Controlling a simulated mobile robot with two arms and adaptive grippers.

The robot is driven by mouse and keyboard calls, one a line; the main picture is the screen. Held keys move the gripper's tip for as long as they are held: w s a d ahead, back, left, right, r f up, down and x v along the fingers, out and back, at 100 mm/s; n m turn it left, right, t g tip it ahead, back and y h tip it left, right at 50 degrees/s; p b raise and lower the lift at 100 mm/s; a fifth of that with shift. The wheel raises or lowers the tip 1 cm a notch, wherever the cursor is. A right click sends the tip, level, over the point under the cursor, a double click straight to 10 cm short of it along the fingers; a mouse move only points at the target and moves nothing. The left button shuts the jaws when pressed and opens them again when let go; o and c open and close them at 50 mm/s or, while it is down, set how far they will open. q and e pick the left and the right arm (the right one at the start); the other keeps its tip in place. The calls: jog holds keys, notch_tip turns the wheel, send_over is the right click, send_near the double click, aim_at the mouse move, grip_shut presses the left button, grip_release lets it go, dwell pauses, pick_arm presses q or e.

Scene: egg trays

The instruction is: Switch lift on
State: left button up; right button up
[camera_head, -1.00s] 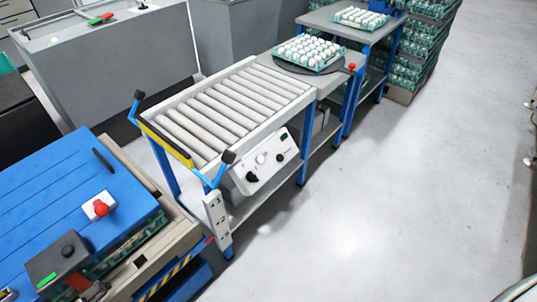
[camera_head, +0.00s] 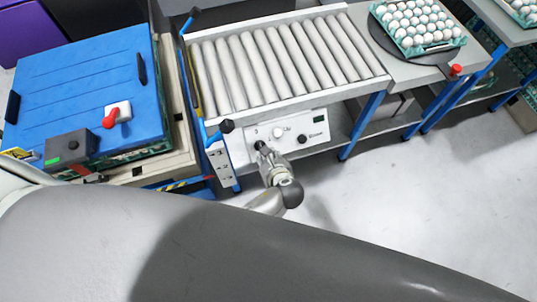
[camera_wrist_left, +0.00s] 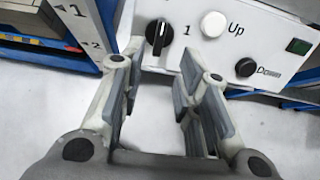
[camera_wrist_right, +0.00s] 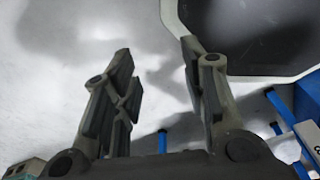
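The lift's white control panel (camera_head: 290,140) is on the side of the roller conveyor (camera_head: 285,62). In the left wrist view its black rotary knob (camera_wrist_left: 158,36) has a white pointer line and a "1" to its right. A white button (camera_wrist_left: 213,24) marked "Up", a black button (camera_wrist_left: 246,67) marked "Down" and a dark green display (camera_wrist_left: 299,46) are further right. My left gripper (camera_wrist_left: 160,58) is open and empty, with the knob ahead between its fingers. In the head view my left gripper (camera_head: 265,158) partly covers the knob. My right gripper (camera_wrist_right: 157,50) is open and empty above the floor.
A blue-topped crate stack (camera_head: 85,85) with a red-knobbed switch (camera_head: 116,114) stands left of the conveyor. An egg tray (camera_head: 437,43) sits on the table to the right. Floor is clear at right.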

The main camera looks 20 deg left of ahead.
pick_arm(q)
jog(key=b+x, duration=0.5)
jog(key=x, duration=0.2)
jog(key=shift+w+a+b, duration=0.2)
jog(key=shift+a+b, duration=0.1)
jog(key=shift+w+a+f, duration=0.3)
jog(key=shift+w+f, duration=0.05)
jog(key=shift+w, duration=0.05)
pick_arm(e)
jog(key=shift+s+a+f, duration=0.15)
jog(key=shift+f, duration=1.35)
jog(key=shift+s+a+f, duration=0.1)
jog(key=shift+a+f, duration=0.05)
jog(key=shift+f, duration=1.3)
pick_arm(q)
jog(key=shift+s, duration=0.1)
grip_shut()
pick_arm(e)
jog(key=shift+a, duration=0.35)
jog(key=shift+s, duration=0.1)
